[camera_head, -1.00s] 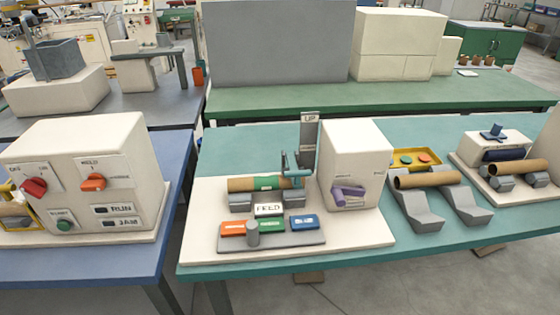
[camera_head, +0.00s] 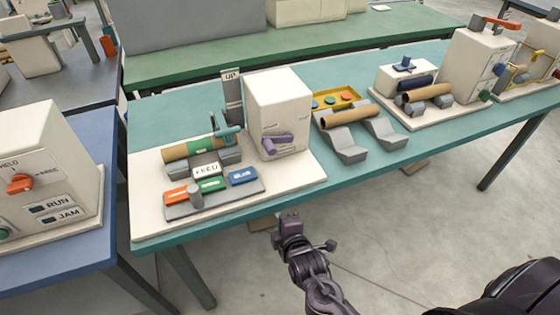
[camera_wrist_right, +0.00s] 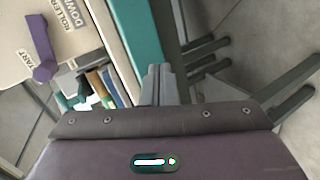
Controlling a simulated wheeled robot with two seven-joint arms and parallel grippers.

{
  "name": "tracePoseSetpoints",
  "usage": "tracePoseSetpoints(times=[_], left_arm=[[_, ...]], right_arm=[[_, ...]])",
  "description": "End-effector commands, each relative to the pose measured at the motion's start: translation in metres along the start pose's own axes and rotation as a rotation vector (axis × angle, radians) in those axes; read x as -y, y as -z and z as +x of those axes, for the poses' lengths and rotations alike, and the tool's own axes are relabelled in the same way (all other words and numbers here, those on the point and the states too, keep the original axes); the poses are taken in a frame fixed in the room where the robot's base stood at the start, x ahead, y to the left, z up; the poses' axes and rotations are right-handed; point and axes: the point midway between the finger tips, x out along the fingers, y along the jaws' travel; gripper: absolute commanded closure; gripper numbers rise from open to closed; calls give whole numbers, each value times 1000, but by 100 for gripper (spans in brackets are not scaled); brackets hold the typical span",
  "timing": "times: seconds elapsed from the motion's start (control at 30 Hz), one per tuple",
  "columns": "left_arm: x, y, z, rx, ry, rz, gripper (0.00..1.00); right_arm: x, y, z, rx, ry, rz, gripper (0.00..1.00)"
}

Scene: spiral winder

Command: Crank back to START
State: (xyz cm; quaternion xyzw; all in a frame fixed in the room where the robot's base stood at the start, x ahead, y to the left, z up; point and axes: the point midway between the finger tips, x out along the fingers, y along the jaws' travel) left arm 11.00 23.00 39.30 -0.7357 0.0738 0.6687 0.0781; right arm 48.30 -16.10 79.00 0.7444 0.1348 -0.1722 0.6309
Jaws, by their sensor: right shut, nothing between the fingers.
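The purple crank (camera_head: 277,145) is on the front face of the white machine box (camera_head: 272,98). In the right wrist view the crank (camera_wrist_right: 41,50) is at the upper left, beside a label partly readable as START (camera_wrist_right: 22,66) and another reading ROLLER DOWN. My right gripper (camera_head: 288,217) is shut and empty, in front of the table edge and below the crank, clear of it. Its closed fingers (camera_wrist_right: 159,84) show in the right wrist view, apart from the crank. My left gripper is not in view.
Left of the box, a cardboard tube (camera_head: 190,149) lies on rollers beside an upright plate marked UP (camera_head: 232,90). In front is a panel with FEED (camera_head: 206,170) and coloured buttons. A second tube (camera_head: 350,117) rests on grey supports to the right. The floor before the table is open.

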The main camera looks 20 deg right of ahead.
Motion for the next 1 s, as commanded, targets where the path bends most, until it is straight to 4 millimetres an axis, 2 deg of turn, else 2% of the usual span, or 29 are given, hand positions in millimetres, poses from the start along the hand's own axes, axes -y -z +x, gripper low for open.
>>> tracePoseSetpoints(times=[0.03,0.17,0.43,0.7,0.87,1.0], left_arm=[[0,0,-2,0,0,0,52],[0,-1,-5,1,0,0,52],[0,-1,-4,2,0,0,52],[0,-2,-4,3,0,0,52],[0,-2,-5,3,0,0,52],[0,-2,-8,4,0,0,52]], right_arm=[[-17,4,-4,-3,-38,-41,100],[-57,10,-14,7,-133,-155,100],[-68,14,-8,102,-336,-517,100],[-82,21,-17,286,-541,-923,100],[-87,23,-18,338,-582,-1012,100],[-99,23,-6,342,-584,-1015,100]])
